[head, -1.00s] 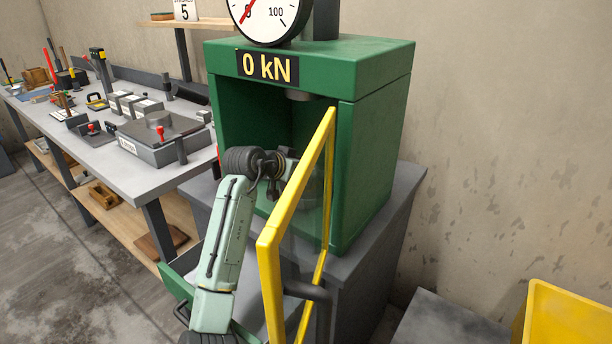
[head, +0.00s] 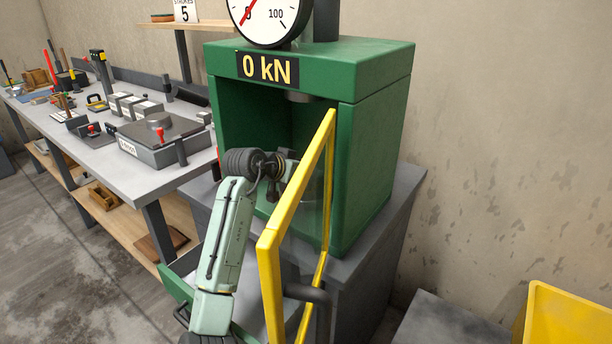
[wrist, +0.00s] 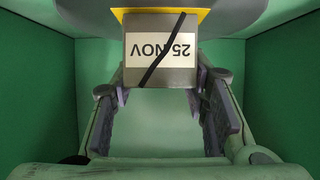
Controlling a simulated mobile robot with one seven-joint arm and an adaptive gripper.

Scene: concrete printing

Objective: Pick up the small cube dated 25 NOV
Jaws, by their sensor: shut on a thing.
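The small grey cube (wrist: 184,77) shows in the wrist view with a white label reading 25 NOV, upside down. A black diagonal line crosses its face. My gripper (wrist: 160,82) is shut on the cube, with a finger at its left and right sides. In the head view my arm reaches into the green testing press (head: 375,150), where the cube cannot be made out. A yellow surface (wrist: 203,15) shows just beyond the cube's upper edge in the wrist view.
The press's yellow-framed door (head: 272,245) stands open close to my arm. A dial gauge (head: 270,14) and a 0 kN display (head: 267,68) are above. A grey bench (head: 130,180) with tools and several grey blocks is at left. A yellow bin (head: 570,320) is at lower right.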

